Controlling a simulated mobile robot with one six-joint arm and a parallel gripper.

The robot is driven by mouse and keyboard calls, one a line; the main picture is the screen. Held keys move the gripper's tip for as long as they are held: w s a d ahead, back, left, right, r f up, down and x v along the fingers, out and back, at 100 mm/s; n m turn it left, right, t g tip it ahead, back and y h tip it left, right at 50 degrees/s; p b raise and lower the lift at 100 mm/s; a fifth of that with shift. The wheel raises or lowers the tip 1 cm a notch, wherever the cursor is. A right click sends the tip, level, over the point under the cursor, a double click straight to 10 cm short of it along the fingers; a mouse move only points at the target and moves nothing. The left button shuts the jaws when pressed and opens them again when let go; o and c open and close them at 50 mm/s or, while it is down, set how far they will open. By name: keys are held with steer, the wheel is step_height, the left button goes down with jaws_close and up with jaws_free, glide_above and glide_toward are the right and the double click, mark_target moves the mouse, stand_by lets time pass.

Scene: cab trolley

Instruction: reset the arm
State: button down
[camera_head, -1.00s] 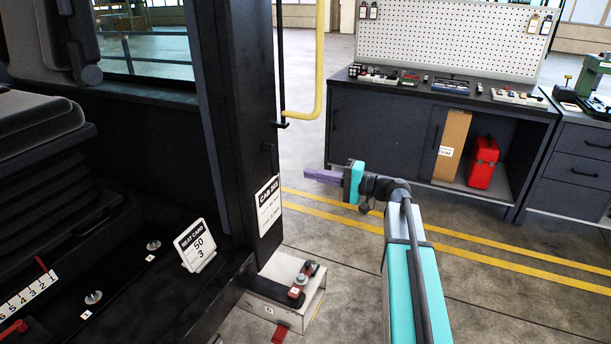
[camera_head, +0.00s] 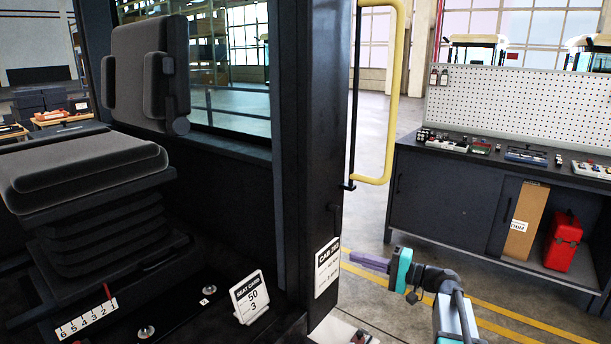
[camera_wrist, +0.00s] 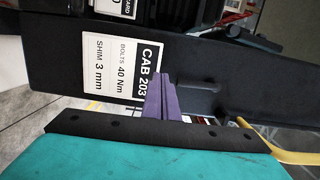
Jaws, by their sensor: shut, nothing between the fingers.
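My gripper (camera_head: 368,262) has purple fingers and a teal body. It is shut and empty, held out in the open to the right of the dark cab post (camera_head: 315,150), pointing left. In the wrist view the closed fingers (camera_wrist: 165,95) show in front of the post, which carries a white label (camera_wrist: 120,60) reading CAB 203, bolts 40 Nm, shim 3 mm. The same label (camera_head: 327,266) shows at an angle in the head view. The fingers appear apart from the post.
A yellow handrail (camera_head: 390,100) rises beside the post. The seat (camera_head: 85,165) and a seat card (camera_head: 250,297) are in the cab at left. Floor between is clear.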

steer(key=s+a+f+g+h, duration=0.1)
steer(key=s+a+f+g, duration=0.2)
steer(key=s+a+f, duration=0.65)
steer(key=s+a+f+n+g+h, duration=0.1)
steer(key=s+a+f+g+h, duration=0.3)
steer(key=f, duration=1.1)
steer(key=s+a+f+g+y, duration=0.1)
steer(key=s+a+f+g, duration=0.15)
steer(key=s+f, duration=0.75)
steer(key=s+d+f+n+g+h, duration=0.3)
steer(key=s+f+g+h, duration=0.15)
steer(key=s+f, duration=1.1)
steer(key=s+d+f+n+h, duration=0.2)
steer(key=s+d+h, duration=0.4)
steer(key=d, duration=0.5)
steer(key=shift+s+d+g+h+p, duration=0.3)
steer(key=shift+s+h+p, duration=0.1)
steer(key=shift+s, duration=0.55)
